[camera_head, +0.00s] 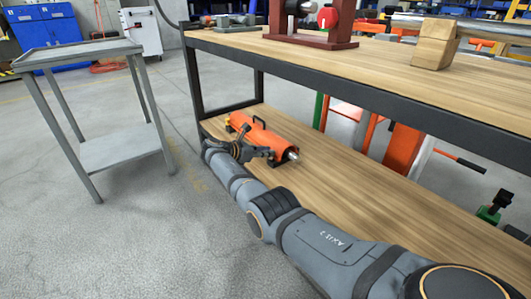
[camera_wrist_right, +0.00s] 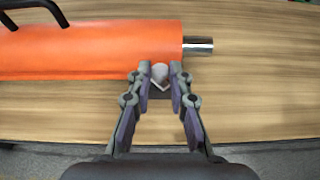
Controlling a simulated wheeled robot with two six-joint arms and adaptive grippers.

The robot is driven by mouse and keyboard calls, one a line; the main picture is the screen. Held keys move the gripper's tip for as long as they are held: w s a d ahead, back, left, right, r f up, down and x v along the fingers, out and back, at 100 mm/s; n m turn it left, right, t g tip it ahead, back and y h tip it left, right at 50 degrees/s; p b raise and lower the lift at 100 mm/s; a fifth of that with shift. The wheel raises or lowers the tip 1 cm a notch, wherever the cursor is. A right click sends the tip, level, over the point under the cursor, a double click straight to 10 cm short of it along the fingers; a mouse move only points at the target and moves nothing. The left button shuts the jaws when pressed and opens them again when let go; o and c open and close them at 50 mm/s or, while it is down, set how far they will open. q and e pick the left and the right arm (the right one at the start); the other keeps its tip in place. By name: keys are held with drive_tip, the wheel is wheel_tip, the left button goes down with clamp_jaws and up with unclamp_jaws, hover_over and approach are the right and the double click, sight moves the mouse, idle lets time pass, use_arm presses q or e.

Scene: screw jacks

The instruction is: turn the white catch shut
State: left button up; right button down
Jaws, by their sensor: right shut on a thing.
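An orange cylinder (camera_head: 262,136) with a black handle and a bright metal rod end lies on the lower wooden shelf. It also fills the upper left of the right wrist view (camera_wrist_right: 90,48). The small white catch (camera_wrist_right: 159,74) sits at the cylinder's near side, close to its rod end. My right gripper (camera_wrist_right: 160,80) is shut on the white catch, with one fingertip on each side of it. In the head view the right gripper (camera_head: 262,155) is beside the cylinder and the catch cannot be made out. My left gripper is not in view.
The lower shelf (camera_head: 400,212) is bare to the right of the cylinder. The upper bench top (camera_head: 340,64) overhangs it and carries a dark red stand (camera_head: 310,38) and a wooden block (camera_head: 434,45). A grey metal side table (camera_head: 75,54) stands to the left.

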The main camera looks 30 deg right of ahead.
drive_tip(key=shift+d, duration=0.1)
drive_tip(key=c, duration=1.3)
unclamp_jaws()
drive_tip(key=shift+o, duration=0.2)
drive_tip(key=v, duration=1.2)
drive_tip(key=shift+f, duration=0.1)
